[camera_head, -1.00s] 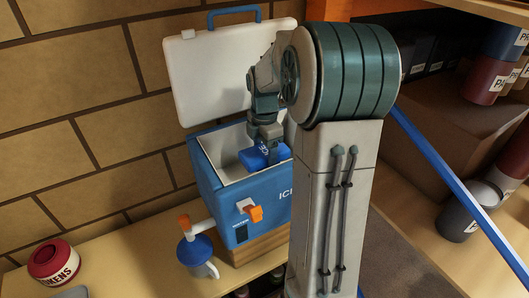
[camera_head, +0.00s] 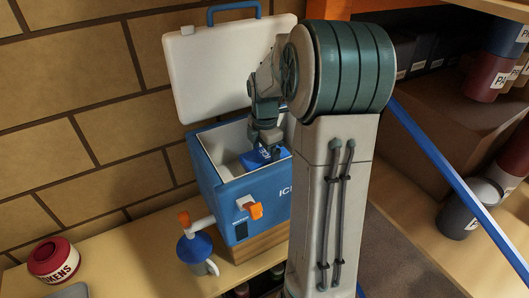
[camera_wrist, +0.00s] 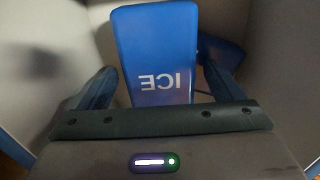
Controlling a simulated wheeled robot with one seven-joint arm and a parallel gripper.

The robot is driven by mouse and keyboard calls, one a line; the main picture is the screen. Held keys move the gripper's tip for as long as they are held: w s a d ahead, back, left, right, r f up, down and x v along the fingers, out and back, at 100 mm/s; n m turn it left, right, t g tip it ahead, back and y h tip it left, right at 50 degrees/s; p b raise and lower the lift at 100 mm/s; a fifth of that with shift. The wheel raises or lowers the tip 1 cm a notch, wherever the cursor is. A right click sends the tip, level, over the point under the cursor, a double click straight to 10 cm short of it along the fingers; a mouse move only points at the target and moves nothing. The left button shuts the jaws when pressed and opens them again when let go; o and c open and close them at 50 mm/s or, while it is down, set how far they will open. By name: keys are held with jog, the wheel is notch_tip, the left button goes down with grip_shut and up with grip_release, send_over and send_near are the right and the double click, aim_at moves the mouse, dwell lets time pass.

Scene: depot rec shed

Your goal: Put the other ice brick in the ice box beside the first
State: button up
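The blue ice box (camera_head: 232,205) stands open on the shelf, its white lid (camera_head: 215,72) raised behind it. My gripper (camera_head: 264,148) reaches down into the box; it also shows in the wrist view (camera_wrist: 160,82). It appears shut on a blue ice brick (camera_wrist: 157,50), one finger at each long side. The brick is tilted, its lettered face towards the wrist camera. In the head view this brick (camera_head: 262,158) shows near the box's front rim. Another dark blue piece, apparently the first brick (camera_wrist: 224,52), lies lower, to the right in the wrist view, partly hidden by a finger.
The box's white inner walls (camera_wrist: 262,60) stand close on both sides of my gripper. A red round tin (camera_head: 53,260) sits at the left. Paint tins (camera_head: 470,205) stand on the right shelf.

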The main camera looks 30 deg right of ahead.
aim_at(265, 153)
notch_tip(265, 153, up, 13)
dwell(0.5)
dwell(1.2)
